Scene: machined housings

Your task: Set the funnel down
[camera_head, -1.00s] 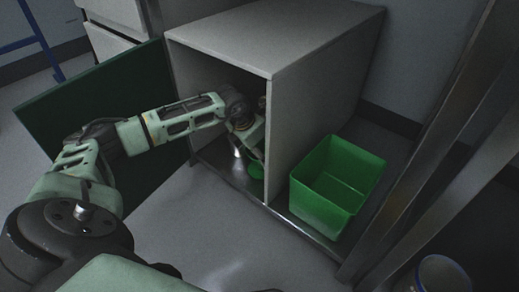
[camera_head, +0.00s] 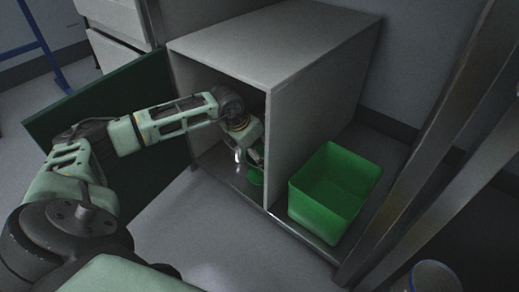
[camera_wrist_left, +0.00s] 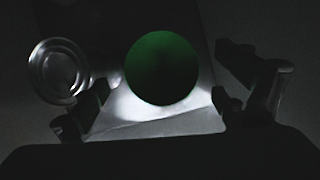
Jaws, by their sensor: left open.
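The funnel appears as a green round shape (camera_wrist_left: 162,68) in the left wrist view, lying between my two spread fingers. In the head view it is a small green patch (camera_head: 256,175) inside the open grey cabinet, partly hidden by my gripper and the side panel. My left gripper (camera_head: 256,152) reaches into the cabinet just above it. In the wrist view the left gripper (camera_wrist_left: 158,98) is open, with dark gaps between the fingers and the green shape. My right gripper is not in view.
A shiny round metal object (camera_wrist_left: 58,70) stands left of the funnel. The grey cabinet (camera_head: 310,130) has a dark green open door (camera_head: 75,105) at left. A green bin (camera_head: 330,195) stands right of the cabinet. Grey posts (camera_head: 425,165) rise at the right.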

